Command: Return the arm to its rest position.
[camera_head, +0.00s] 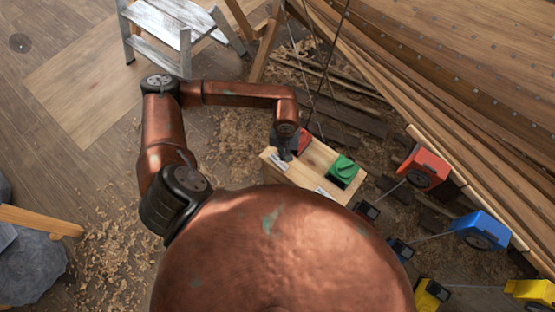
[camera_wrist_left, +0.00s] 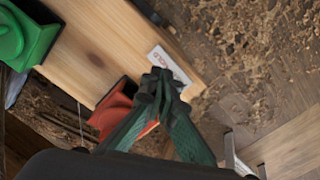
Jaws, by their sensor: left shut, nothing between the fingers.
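My left arm (camera_head: 166,130) comes in from the left and bends over to a wooden board. My left gripper (camera_head: 284,153) is over the board's near left end, beside a red block-like part (camera_head: 304,139). In the left wrist view the gripper (camera_wrist_left: 163,76) has its fingertips together with nothing between them. They overlap a white label (camera_wrist_left: 172,62) on the board; I cannot tell whether they touch it. The red part (camera_wrist_left: 112,108) is partly hidden behind the fingers there. My right gripper is not in view.
The wooden board (camera_head: 316,160) also carries a green part (camera_head: 343,170). Red (camera_head: 424,168), blue (camera_head: 481,230) and yellow (camera_head: 532,291) devices stand along the plank hull (camera_head: 470,70) at right. A stepladder (camera_head: 160,35) stands at the back. Shavings cover the floor; the far left floor is clear.

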